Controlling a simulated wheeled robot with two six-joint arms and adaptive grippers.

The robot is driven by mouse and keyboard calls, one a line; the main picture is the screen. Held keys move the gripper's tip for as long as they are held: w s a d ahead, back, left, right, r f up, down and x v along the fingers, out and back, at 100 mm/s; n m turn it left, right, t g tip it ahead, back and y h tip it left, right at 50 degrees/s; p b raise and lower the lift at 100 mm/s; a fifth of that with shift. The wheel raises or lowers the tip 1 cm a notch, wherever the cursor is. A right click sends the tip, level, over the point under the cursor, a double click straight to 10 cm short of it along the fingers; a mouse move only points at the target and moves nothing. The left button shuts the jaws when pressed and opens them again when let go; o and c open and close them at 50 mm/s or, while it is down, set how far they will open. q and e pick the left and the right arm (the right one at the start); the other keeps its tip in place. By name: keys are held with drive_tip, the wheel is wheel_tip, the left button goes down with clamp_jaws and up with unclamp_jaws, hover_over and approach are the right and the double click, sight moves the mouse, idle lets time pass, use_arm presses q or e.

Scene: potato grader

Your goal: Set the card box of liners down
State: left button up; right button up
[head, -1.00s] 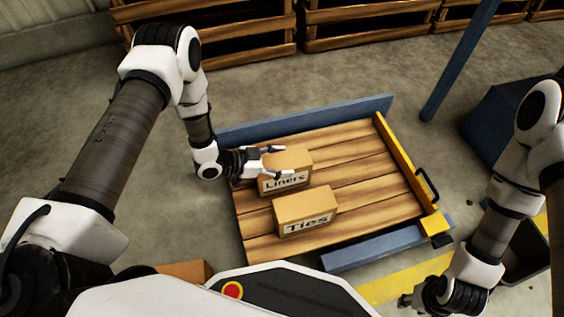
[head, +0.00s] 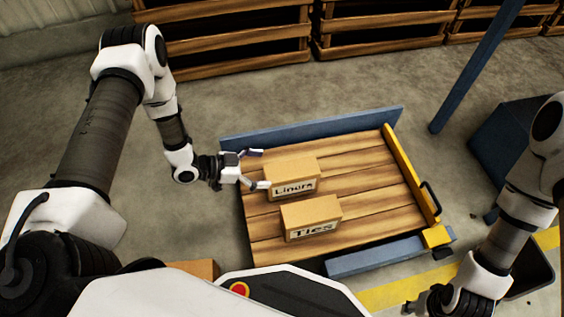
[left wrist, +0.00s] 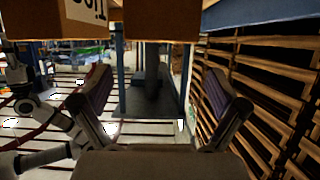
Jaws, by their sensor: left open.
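The card box of liners (head: 291,169) sits upright on the wooden deck of a low cart (head: 370,165), its "Liners" label facing me. A second card box, marked "Ties" (head: 311,212), stands just in front of it. My left gripper (head: 260,169) is open and empty at the left side of the liners box, its fingertips close to it. In the left wrist view the open fingers (left wrist: 160,95) frame empty space, with a plain card face (left wrist: 160,20) at the top and the Ties box (left wrist: 60,25) beside it. My right gripper (head: 412,306) is partly cut off at the bottom.
The cart has a blue rail (head: 310,128) at the back and a yellow bar (head: 408,172) at the right. Slatted wooden crates (head: 220,45) line the back. A blue post (head: 475,65) stands at the right. The deck right of the boxes is clear.

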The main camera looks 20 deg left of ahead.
use_arm(q)
drive_tip(key=s+a+f+n+g+y, duration=0.1)
drive_tip(key=s+n+g+y, duration=0.4)
drive_tip(key=s, duration=0.6)
drive_tip(key=s+a+f+n+g+y, duration=0.1)
drive_tip(key=s+a+n+g+y, duration=0.15)
drive_tip(key=s+n+y, duration=0.65)
wheel_tip(320, 180, up, 40)
drive_tip(key=s+m+h+p, duration=0.2)
drive_tip(key=p, duration=3.8)
drive_tip(key=shift+d+f+h, duration=0.25)
drive_tip(key=shift+d+h, duration=0.15)
use_arm(e)
wheel_tip(320, 180, up, 41)
drive_tip(key=shift+f, duration=0.2)
